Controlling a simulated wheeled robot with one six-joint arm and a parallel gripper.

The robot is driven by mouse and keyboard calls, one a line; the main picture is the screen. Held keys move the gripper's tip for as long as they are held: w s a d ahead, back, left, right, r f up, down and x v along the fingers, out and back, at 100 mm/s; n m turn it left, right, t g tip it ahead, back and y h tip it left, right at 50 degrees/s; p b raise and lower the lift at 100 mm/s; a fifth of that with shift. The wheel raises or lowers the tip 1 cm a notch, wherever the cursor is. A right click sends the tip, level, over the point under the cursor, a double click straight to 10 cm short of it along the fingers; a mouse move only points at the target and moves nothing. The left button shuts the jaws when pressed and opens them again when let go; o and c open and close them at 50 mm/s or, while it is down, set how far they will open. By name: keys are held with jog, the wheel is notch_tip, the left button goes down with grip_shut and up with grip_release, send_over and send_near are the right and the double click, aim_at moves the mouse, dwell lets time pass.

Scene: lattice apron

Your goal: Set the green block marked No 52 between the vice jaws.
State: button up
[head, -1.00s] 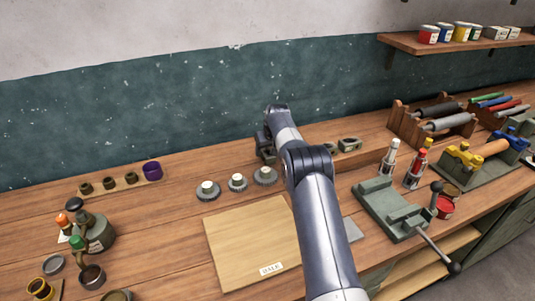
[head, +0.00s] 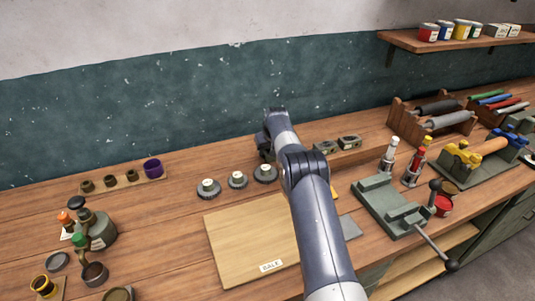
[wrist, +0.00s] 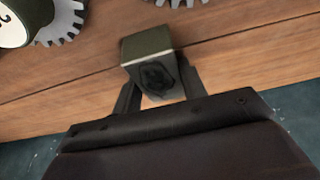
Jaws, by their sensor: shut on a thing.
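In the wrist view, my gripper (wrist: 157,88) is shut on a green block (wrist: 146,45). The block has a dull olive face and a paler face with a dark mark. I cannot read a number on it. The block is over the wooden bench; I cannot tell whether it touches it. In the head view my arm hides most of the gripper and the block, near the back of the bench. The grey-green vice (head: 393,207) stands to the right of my arm, and nothing shows between its jaws.
Grey gears (head: 237,181) stand left of my gripper; one also shows in the wrist view (wrist: 62,20). A board (head: 245,240) lies in front. A block rack (head: 347,153) is behind my arm. Bottles (head: 413,170) and a red tin (head: 443,206) stand close to the vice.

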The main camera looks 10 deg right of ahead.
grip_shut()
jog(key=shift+r, duration=0.1)
